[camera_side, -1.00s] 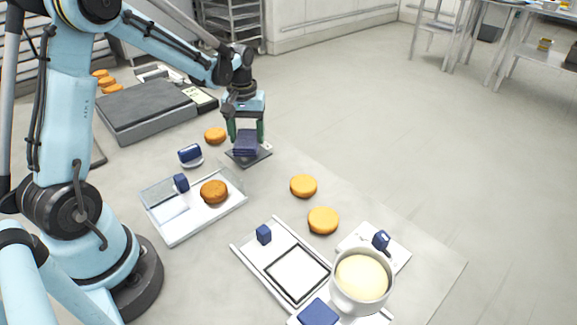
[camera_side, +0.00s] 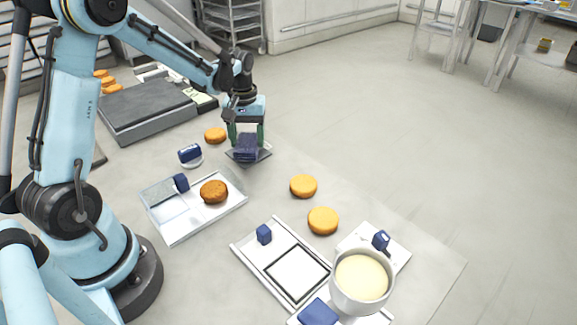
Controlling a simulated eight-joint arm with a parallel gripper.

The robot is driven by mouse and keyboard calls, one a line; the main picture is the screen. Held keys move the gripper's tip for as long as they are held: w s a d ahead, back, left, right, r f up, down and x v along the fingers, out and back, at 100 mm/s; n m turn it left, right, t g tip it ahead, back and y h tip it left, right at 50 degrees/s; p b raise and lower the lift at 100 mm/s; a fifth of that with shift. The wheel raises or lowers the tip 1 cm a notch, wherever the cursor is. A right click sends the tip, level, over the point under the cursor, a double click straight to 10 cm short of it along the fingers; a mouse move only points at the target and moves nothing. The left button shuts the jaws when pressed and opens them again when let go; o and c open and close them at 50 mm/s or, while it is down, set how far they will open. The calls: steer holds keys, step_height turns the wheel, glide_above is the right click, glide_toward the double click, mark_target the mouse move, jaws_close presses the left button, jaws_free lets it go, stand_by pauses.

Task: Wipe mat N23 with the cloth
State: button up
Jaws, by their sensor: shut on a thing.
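My gripper (camera_side: 246,136) is shut on a dark blue folded piece, which looks like the cloth (camera_side: 246,152). It points straight down at the far part of the table. The cloth is right over a small dark grey mat (camera_side: 265,152) and hides most of it. Only the mat's edges and corners show around the cloth. The cloth looks to be on the mat, but I cannot tell for sure whether they touch. No mark on the mat can be read.
A clear tray (camera_side: 160,226) with a brown round (camera_side: 214,192) stands left of centre. Orange rounds (camera_side: 303,186) lie nearby. A white framed tray (camera_side: 262,262) and a pot of pale filling (camera_side: 361,279) are in front. A grey flat machine (camera_side: 145,106) stands behind left.

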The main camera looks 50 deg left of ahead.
steer(key=shift+f, duration=0.4)
stand_by(0.4)
steer(key=shift+w+d, duration=0.65)
steer(key=shift+d, duration=0.25)
steer(key=shift+a, duration=0.15)
steer(key=shift+a+f, duration=0.1)
steer(key=shift+a, duration=1.65)
steer(key=shift+s, duration=0.2)
steer(key=shift+s, duration=1.05)
